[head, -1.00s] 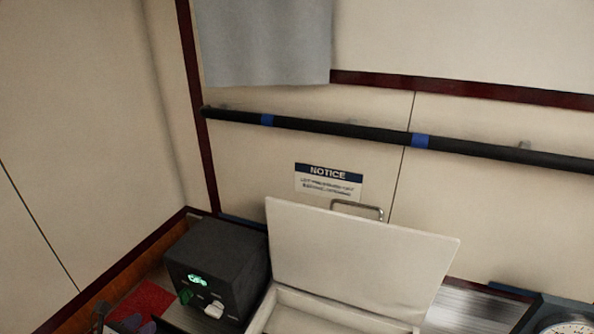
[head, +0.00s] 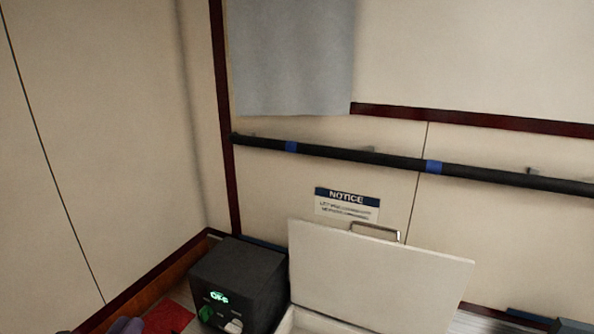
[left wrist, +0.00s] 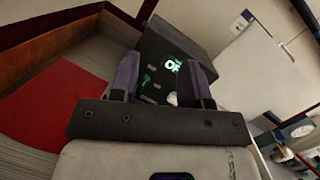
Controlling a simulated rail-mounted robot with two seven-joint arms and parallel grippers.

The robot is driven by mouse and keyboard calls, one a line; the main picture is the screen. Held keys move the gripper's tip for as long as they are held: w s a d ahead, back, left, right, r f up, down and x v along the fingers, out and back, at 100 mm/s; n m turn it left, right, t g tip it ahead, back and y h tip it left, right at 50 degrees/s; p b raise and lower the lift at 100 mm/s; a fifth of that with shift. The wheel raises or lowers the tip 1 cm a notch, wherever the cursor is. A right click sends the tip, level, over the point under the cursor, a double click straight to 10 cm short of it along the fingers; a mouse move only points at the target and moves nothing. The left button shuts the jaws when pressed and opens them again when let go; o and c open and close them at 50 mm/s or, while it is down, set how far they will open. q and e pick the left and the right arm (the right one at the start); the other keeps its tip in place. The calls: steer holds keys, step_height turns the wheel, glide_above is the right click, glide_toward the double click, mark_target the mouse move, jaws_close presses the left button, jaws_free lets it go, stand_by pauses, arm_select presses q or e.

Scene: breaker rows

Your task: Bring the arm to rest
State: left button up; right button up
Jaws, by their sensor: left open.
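My left gripper (left wrist: 162,80) shows in the left wrist view with its two purple-grey fingers apart and nothing between them. Beyond the fingers stands a dark box (left wrist: 150,48) with a lit green display and small controls. In the head view the same dark box (head: 245,275) stands at the bottom, its display reading OFF. Only a small part of my left gripper (head: 124,326) shows at the bottom left edge of the head view, left of the box and apart from it. My right gripper is not in view.
A white container with its lid raised (head: 375,280) stands right of the dark box. A red mat (head: 168,317) lies left of the box. A dark rail with blue bands (head: 380,156) runs along the back wall above a notice sign (head: 347,203).

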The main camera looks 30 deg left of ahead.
arm_select(q)
steer(key=s+a+r+n+g+y, duration=0.2)
steer(key=s+n+g+y, duration=0.15)
steer(key=n+y, duration=0.6)
steer(key=s+a+r+n+g+y, duration=0.1)
steer(key=s+r+n+g+y, duration=0.2)
steer(key=n, duration=1.1)
steer(key=s+d+f+n+g+h, duration=0.3)
steer(key=d+f+n+g+h, duration=0.45)
steer(key=d+f, duration=1.05)
steer(key=s+d+f+m+g+h+p, duration=0.1)
steer(key=s+d+h, duration=0.3)
steer(key=d, duration=0.5)
steer(key=s+d+f+m+h+p, duration=0.1)
steer(key=s+d+m+h+p, duration=0.1)
steer(key=d, duration=0.8)
steer(key=s+m+h, duration=0.1)
steer(key=s+h, duration=0.1)
steer(key=h, duration=0.1)
steer(key=shift+s+f+g+h, duration=0.3)
steer(key=shift+f+g, duration=0.1)
